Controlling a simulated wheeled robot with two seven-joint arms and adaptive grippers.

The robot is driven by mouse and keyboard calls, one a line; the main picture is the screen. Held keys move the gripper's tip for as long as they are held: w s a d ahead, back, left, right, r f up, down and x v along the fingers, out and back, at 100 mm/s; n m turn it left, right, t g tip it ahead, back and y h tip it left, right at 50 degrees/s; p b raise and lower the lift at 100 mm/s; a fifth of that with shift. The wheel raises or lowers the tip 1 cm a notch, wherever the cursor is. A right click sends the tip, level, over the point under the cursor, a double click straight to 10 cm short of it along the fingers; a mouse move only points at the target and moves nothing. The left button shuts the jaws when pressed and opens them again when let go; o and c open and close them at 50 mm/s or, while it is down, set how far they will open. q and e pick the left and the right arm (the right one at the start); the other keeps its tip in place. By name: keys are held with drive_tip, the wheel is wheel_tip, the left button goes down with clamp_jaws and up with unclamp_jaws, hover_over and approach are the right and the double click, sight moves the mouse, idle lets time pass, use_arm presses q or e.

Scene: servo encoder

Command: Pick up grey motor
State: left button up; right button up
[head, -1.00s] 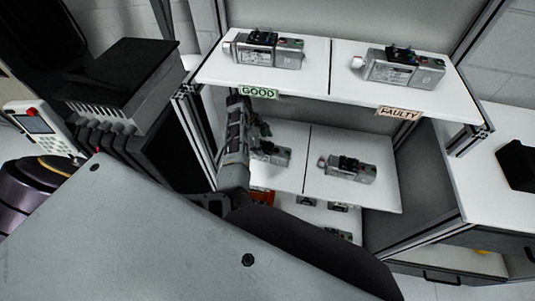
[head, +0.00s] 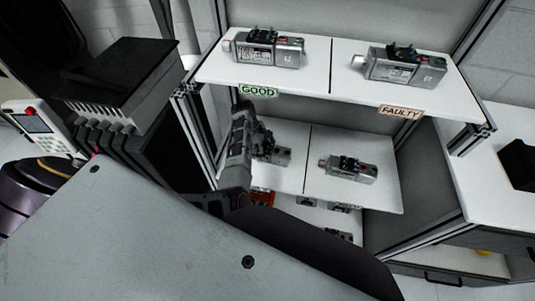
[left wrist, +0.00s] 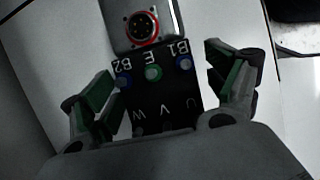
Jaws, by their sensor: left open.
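A grey motor (head: 278,157) lies on the left half of the middle shelf, partly hidden behind my left gripper (head: 262,140). In the left wrist view my left gripper (left wrist: 160,65) is open, with green-padded fingers on either side of the motor's black terminal block (left wrist: 153,85). The block is marked B2, E, B1 and U, V, W. A red-ringed connector (left wrist: 142,27) shows on the grey body beyond it. I see gaps between the fingers and the block. Another grey motor (head: 348,169) lies on the right half of that shelf. My right gripper is not in view.
The top shelf (head: 318,80) above holds one motor (head: 265,48) by the GOOD label (head: 258,91) and another (head: 403,65) by the FAULTY label (head: 401,112). More parts show on the shelf below. A frame post (head: 199,135) stands left of my arm.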

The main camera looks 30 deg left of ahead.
sight(269, 145)
use_arm(q)
drive_tip(key=shift+d+f, duration=0.2)
drive_tip(key=shift+f, duration=0.4)
drive_tip(key=shift+w+d+f, duration=0.1)
drive_tip(key=shift+d+f, duration=0.15)
drive_tip(key=shift+f, duration=0.2)
drive_tip(key=shift+c, duration=0.3)
drive_tip(key=c, duration=1.2)
drive_tip(key=shift+w+r, duration=0.1)
drive_tip(key=shift+r, duration=1.1)
wheel_tip(269, 145, up, 4)
drive_tip(key=shift+r+p, duration=0.1)
drive_tip(key=shift+p, duration=0.4)
drive_tip(key=shift+r, duration=1.85)
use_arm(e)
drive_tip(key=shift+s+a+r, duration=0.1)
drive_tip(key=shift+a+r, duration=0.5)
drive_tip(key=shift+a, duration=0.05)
